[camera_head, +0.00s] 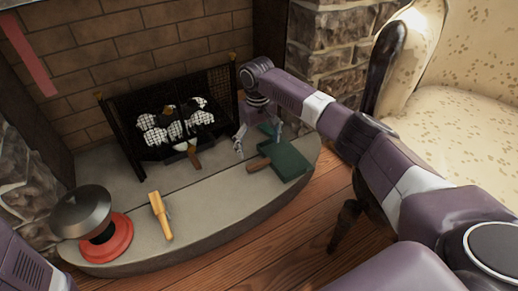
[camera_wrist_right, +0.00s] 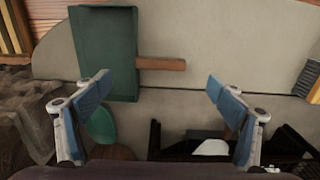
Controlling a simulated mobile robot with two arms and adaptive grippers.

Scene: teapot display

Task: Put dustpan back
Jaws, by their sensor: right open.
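The green dustpan (camera_head: 287,160) with a brown wooden handle lies on the right end of the stone hearth. It also shows in the right wrist view (camera_wrist_right: 105,45), with its handle (camera_wrist_right: 162,63) pointing right. My right gripper (camera_head: 258,142) is open and empty above the hearth, just behind the dustpan in the head view. In the right wrist view its spread fingers (camera_wrist_right: 157,86) are apart, with the handle beyond the gap between them. A rounded green piece (camera_wrist_right: 101,124) shows partly behind the left finger; I cannot tell what it is. My left gripper is out of view.
A black fire grate (camera_head: 160,105) with checkered lumps stands against the brick wall. A small brown-handled tool (camera_head: 194,156) lies before it. A yellow object (camera_head: 160,216) and a dark disc (camera_head: 82,208) over a red base (camera_head: 108,246) are on the hearth's left. An armchair (camera_head: 450,110) stands right.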

